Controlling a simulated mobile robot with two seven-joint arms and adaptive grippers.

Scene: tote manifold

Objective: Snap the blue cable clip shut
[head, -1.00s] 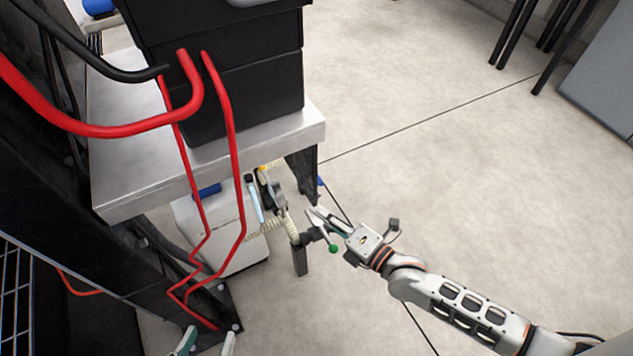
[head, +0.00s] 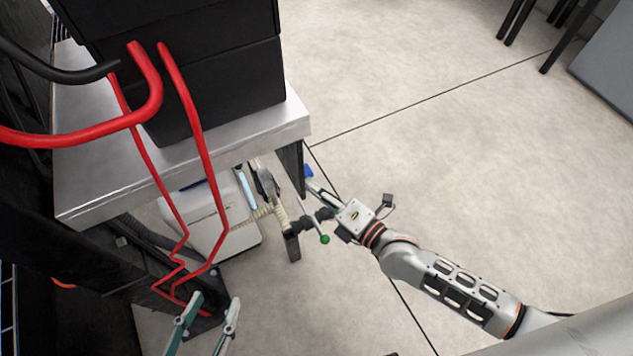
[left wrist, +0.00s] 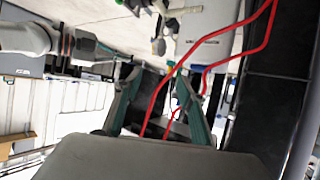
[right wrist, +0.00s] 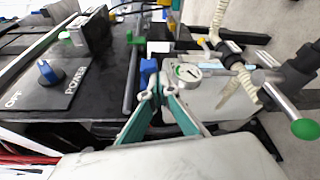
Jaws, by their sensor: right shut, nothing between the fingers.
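A small blue piece (head: 308,171), which looks like the cable clip, shows beside the table's dark leg in the head view. In the right wrist view a blue piece (right wrist: 148,72) is just beyond my fingertips. Whether it stands open or shut cannot be seen. My right gripper (head: 315,187) is shut and empty, its tips close to the blue piece; contact is unclear. The right wrist view shows its tips together (right wrist: 157,90). My left gripper (head: 215,300) is open and empty at the bottom of the head view, its fingers apart also in the left wrist view (left wrist: 157,82).
Red tubes (head: 190,110) run down past the metal table (head: 240,135), which carries black totes (head: 235,80). A green-tipped lever (head: 324,239), a gauge (right wrist: 188,73) and beige hoses (head: 255,215) crowd the right gripper. A blue power knob (right wrist: 47,72) is at left.

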